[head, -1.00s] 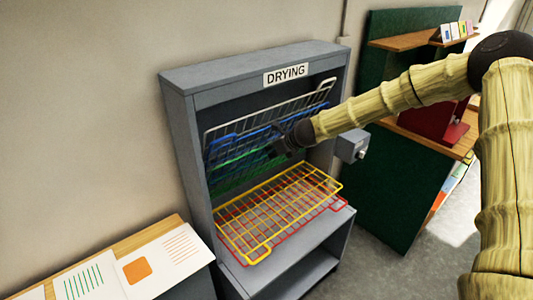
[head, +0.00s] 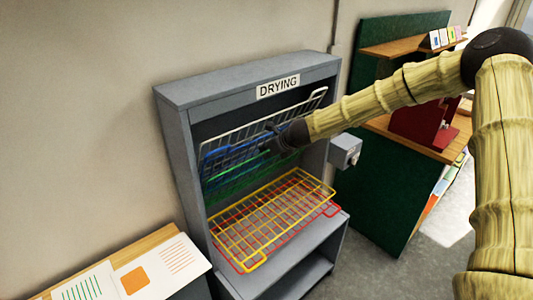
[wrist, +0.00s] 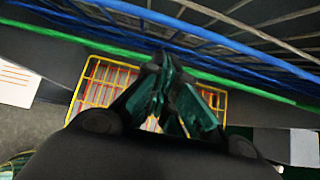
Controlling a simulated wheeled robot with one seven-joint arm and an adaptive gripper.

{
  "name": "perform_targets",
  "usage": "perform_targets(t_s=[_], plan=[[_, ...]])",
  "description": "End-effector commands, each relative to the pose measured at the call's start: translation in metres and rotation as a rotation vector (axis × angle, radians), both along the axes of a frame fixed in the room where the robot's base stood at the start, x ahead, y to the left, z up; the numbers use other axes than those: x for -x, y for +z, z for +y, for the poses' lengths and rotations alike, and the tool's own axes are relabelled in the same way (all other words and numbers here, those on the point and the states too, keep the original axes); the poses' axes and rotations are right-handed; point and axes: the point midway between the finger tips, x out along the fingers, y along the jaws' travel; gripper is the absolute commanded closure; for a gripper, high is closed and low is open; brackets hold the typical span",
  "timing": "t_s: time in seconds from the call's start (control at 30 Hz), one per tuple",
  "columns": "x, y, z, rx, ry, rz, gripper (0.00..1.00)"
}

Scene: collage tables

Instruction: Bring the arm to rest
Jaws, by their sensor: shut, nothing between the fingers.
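My gripper (head: 278,139) is inside the upper part of the grey drying rack, in front of the raised blue and green wire shelves. In the wrist view my gripper (wrist: 165,95) has its dark fingers closed together with nothing between them. My arm (head: 390,95), in a bamboo-like covering, reaches in from the right with its elbow bent. The fingertips are small and dark in the head view, and I cannot tell there whether they touch the wires.
The grey rack (head: 175,140) holds white, blue and green wire shelves tilted up, with yellow (head: 250,262) and red (head: 328,213) shelves lying lower. A grey box (head: 345,150) sticks out at its right side. A green panel (head: 375,200) stands farther right. Printed sheets (head: 160,262) lie at lower left.

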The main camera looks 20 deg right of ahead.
Motion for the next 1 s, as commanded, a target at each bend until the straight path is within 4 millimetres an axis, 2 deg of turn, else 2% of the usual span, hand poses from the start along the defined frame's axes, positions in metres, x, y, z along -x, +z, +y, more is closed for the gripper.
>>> perform_targets(t_s=[0.03, 0.3, 0.47, 0.57, 0.67, 0.73, 0.87, 1.0], plan=[[0.0, 0.012, 0.0, 0.0, 0.001, -0.001, 1.0], [0.001, 0.043, 0.001, -0.001, 0.004, -0.001, 1.0], [0.002, 0.054, 0.001, 0.0, 0.004, -0.001, 1.0], [0.004, 0.053, 0.002, 0.008, 0.011, 0.002, 1.0], [0.013, 0.033, 0.007, 0.05, 0.045, 0.012, 1.0], [0.026, 0.007, 0.014, 0.108, 0.095, 0.023, 1.0], [0.061, -0.055, 0.027, 0.258, 0.235, 0.05, 1.0], [0.107, -0.122, 0.039, 0.424, 0.418, 0.077, 1.0]])
